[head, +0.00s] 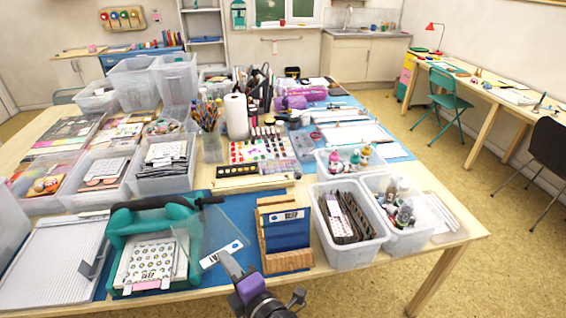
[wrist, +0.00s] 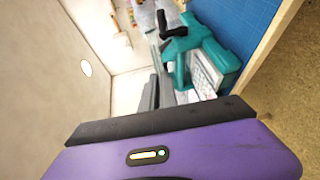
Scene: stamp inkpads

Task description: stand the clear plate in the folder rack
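The clear plate (head: 214,226) is a see-through sheet with a white and blue label near its lower edge. In the head view it is tilted above the table, between the teal press and the folder rack. My gripper (head: 231,263) appears shut on its lower edge, beside the label. The folder rack (head: 286,262) is wooden and stands just right of the plate, with a dark blue labelled folder or board upright in it.
A teal press (head: 118,232) with a black handle stands left of the plate; it also shows in the wrist view (wrist: 213,55). A clear bin (head: 347,251) stands close right of the rack. A paint strip (head: 238,171) lies behind. A paper trimmer (head: 50,268) is far left.

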